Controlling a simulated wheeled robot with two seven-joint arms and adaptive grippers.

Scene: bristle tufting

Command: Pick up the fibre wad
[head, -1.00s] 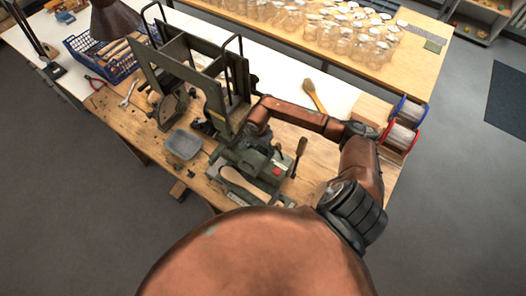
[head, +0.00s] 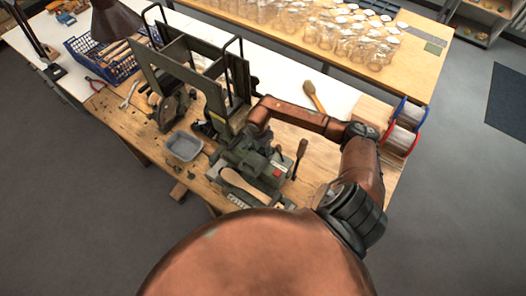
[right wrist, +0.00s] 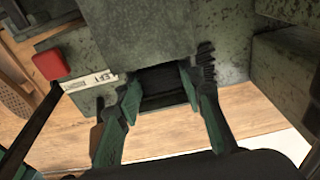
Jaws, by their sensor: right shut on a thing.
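The fibre wad (right wrist: 162,80) is a dark, finely ribbed block in the right wrist view, in a recess of the mottled green tufting machine (right wrist: 140,30). My right gripper (right wrist: 165,88) has one finger on each side of the wad and is shut on it. The wad is still at the machine, with no visible gap below it that I can make out. In the head view the machine (head: 243,160) stands on the wooden bench, and my right arm reaches over it from the right. The wad is too small or hidden to tell there. My left gripper is not in view.
A tall dark green frame (head: 238,85) stands left of my right wrist. A grey tray (head: 184,146) lies left of the machine. A lever with a brown handle (head: 301,150) rises on the right. A brush (head: 315,97) and wire spools (head: 408,115) lie further right.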

